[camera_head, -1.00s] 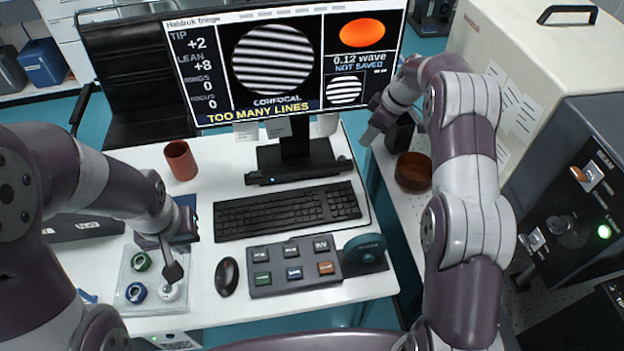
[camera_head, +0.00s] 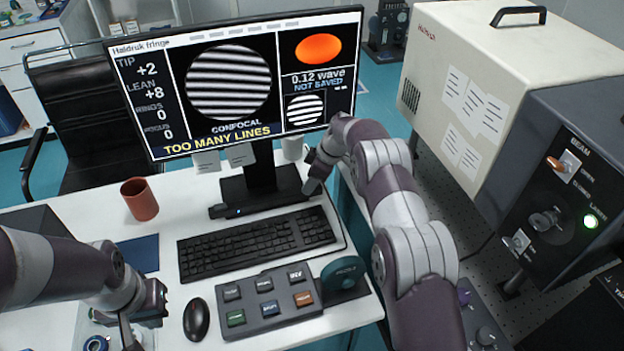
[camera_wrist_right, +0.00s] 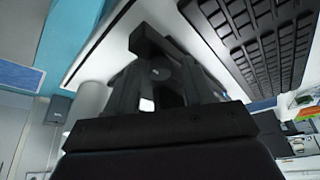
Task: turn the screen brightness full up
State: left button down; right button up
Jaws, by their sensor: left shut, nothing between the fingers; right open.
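The screen (camera_head: 232,85) is lit, with striped fringe pictures, an orange oval and the words "TOO MANY LINES". It stands on a black stand and foot (camera_head: 262,193) behind the keyboard. I cannot make out a marked brightness control on it. My right gripper (camera_head: 313,184) is open, low by the right end of the foot, under the screen's lower right corner; whether it touches is unclear. In the right wrist view, its dark fingers (camera_wrist_right: 160,78) fill the middle, near the keyboard. My left gripper (camera_head: 130,332) is shut and empty at the desk's lower left.
The keyboard (camera_head: 257,243), mouse (camera_head: 196,320), button box (camera_head: 266,302) and teal round dial (camera_head: 343,273) occupy the desk front. A brown cup (camera_head: 139,199) stands left of the screen. A large cream and dark cabinet (camera_head: 485,110) with switches stands right.

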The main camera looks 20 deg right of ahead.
grip_shut()
